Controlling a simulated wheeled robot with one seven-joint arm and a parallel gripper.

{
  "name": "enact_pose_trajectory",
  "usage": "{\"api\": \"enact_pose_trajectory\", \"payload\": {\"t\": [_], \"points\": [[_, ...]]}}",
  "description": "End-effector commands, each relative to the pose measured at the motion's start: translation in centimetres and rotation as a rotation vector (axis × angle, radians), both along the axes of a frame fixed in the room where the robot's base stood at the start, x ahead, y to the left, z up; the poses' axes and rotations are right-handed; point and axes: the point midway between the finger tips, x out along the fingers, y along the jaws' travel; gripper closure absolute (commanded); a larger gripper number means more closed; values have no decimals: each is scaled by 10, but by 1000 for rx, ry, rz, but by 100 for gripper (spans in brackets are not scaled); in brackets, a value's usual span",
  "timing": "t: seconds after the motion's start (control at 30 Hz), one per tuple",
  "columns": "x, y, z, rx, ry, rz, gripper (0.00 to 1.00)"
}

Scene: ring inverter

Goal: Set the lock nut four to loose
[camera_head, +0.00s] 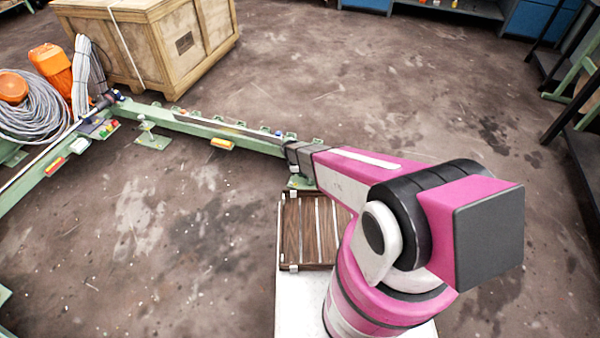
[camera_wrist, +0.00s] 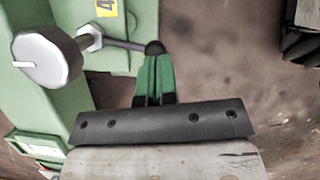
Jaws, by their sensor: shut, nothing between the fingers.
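In the wrist view a pale hexagonal nut (camera_wrist: 91,38) sits on a shaft just below a yellow label with a black 4 (camera_wrist: 106,7). A round grey knob (camera_wrist: 47,60) with a white mark stands on the left end of this shaft. A thin dark rod (camera_wrist: 122,44) runs right from the nut to my fingertips. My gripper (camera_wrist: 154,50) is shut and empty, its green and black fingers together. The tips overlap the rod's right end; I cannot tell whether they touch. In the head view my arm reaches the green beam (camera_head: 255,147), and the nut is too small to make out.
Green framework (camera_wrist: 130,20) lies close on the left and top in the wrist view. A wooden crate (camera_head: 150,45) stands behind the beam, with coiled cable (camera_head: 35,110) at left. A slatted wooden board (camera_head: 305,230) lies near my arm. Floor on the right is mostly clear.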

Motion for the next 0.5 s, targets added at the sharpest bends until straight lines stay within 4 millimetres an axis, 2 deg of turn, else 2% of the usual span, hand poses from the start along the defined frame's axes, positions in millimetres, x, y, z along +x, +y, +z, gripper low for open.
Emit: {"api": "enact_pose_trajectory", "payload": {"t": [0.5], "points": [[-9, -13, -1, 1, 1, 186, 100]]}}
